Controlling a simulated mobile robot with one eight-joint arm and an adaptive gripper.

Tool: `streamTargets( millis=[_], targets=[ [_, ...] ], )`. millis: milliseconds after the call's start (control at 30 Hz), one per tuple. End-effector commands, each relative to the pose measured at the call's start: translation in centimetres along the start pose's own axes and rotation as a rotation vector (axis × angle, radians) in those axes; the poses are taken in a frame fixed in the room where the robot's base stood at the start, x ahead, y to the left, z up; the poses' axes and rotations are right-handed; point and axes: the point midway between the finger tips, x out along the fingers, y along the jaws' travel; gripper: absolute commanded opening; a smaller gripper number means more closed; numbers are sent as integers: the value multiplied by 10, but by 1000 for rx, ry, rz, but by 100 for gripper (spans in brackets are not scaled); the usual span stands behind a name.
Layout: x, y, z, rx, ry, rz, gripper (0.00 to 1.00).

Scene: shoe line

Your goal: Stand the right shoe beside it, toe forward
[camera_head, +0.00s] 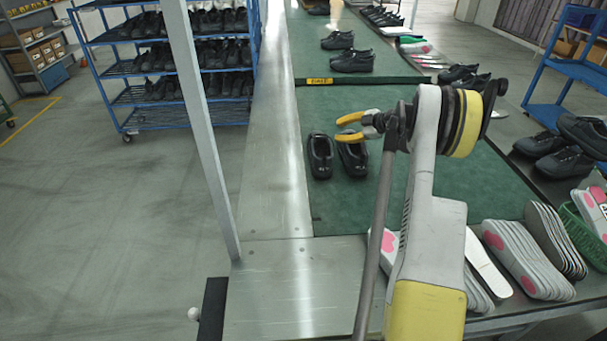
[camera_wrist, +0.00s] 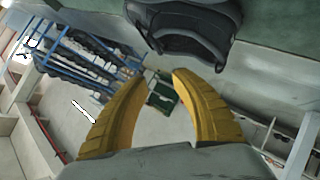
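Two black shoes stand side by side, upright, on the green mat (camera_head: 420,200). The left one (camera_head: 320,156) is fully in view; the right one (camera_head: 352,158) is close to its side, with its far end partly hidden by my gripper. My gripper (camera_head: 340,129) has yellow fingers, spread apart with nothing between them, by the far end of the right shoe. In the wrist view the fingers (camera_wrist: 160,76) are open, and a dark shoe (camera_wrist: 185,25) is just past the tips, cut off by the top edge. I cannot tell whether they touch.
More black shoes (camera_head: 352,61) stand farther up the line. Insole stacks (camera_head: 525,260) and a green basket (camera_head: 585,235) lie at the front right. Shoes (camera_head: 565,150) sit on the right ledge.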

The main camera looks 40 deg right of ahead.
Motion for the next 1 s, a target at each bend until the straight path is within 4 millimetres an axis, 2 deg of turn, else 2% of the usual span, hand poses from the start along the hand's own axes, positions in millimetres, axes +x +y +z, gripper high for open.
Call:
streamTargets(
  millis=[33,67,133,200,267,300,400,500,567,600,733,800,900,1000],
  targets=[
    [4,-1,-32,34,-8,-29,31],
    [5,-2,-52,65,-19,-48,31],
    [7,-10,-104,148,-54,-94,31],
    [4,-25,-157,232,-100,-135,31],
    [-1,-41,-200,303,-143,-161,31],
    [-6,-54,-227,347,-171,-175,31],
    [-25,-92,-288,453,-246,-194,31],
    [-50,-137,-337,550,-319,-193,31],
    [-66,-165,-361,604,-359,-182,31],
    [-78,-185,-374,640,-385,-172,31],
    [-118,-251,-404,747,-453,-121,31],
    [-138,-285,-410,799,-478,-86,31],
    [-160,-325,-410,866,-499,-34,31],
    [-175,-355,-406,916,-505,10,31]
  ],
)
